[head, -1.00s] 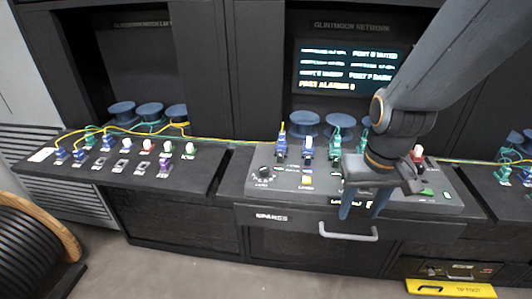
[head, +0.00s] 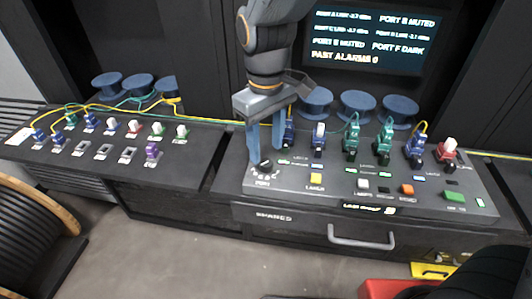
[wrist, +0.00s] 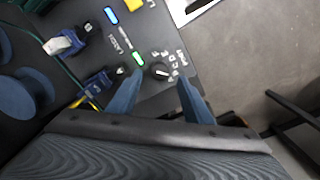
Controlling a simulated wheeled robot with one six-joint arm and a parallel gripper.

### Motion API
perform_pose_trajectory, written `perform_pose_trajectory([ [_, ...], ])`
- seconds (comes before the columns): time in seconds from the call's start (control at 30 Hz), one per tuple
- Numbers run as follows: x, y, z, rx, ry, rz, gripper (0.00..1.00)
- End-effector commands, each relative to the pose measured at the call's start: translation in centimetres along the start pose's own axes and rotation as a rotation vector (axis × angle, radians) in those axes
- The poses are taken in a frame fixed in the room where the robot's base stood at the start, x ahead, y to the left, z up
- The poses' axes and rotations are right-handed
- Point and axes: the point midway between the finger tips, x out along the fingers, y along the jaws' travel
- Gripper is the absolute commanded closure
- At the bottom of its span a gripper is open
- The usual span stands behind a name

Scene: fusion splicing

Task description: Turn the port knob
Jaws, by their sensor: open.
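The port knob (wrist: 160,71) is a small round black dial with a pale pointer mark, ringed by white letters on the dark panel. In the head view the knob (head: 263,165) sits at the panel's left end, partly hidden by a finger. My gripper (head: 265,158) is open, its two blue fingers pointing down over the knob. In the wrist view my gripper (wrist: 158,95) has a finger on each side of the knob, with gaps between. Whether either finger touches it I cannot tell.
A blue connector (head: 288,135) stands close behind the gripper, with several others along the panel. A yellow button (head: 316,178) lies to the right. A drawer handle (head: 361,238) is below. The screen (head: 366,40) shows port readings. The left shelf (head: 190,163) holds more connectors.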

Motion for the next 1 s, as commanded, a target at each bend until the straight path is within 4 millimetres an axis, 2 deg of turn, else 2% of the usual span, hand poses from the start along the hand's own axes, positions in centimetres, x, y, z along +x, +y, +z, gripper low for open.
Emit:
perform_pose_trajectory([
  [0.1, 1.9, 0.0, 0.1, 0.001, -0.003, -0.001, 0.54],
  [0.3, 3.9, -0.1, 0.0, 0.000, -0.001, 0.000, 0.54],
  [0.67, 4.4, -0.1, 0.0, -0.002, 0.001, 0.000, 0.54],
  [0.77, 4.4, -0.1, 0.0, -0.002, 0.001, 0.000, 0.68],
  [0.9, 4.4, -0.1, 0.0, -0.002, 0.001, 0.000, 0.92],
  [0.93, 4.4, -0.1, 0.0, -0.002, 0.001, 0.000, 0.96],
  [1.0, 4.4, -0.1, 0.0, -0.002, 0.001, 0.000, 0.96],
])
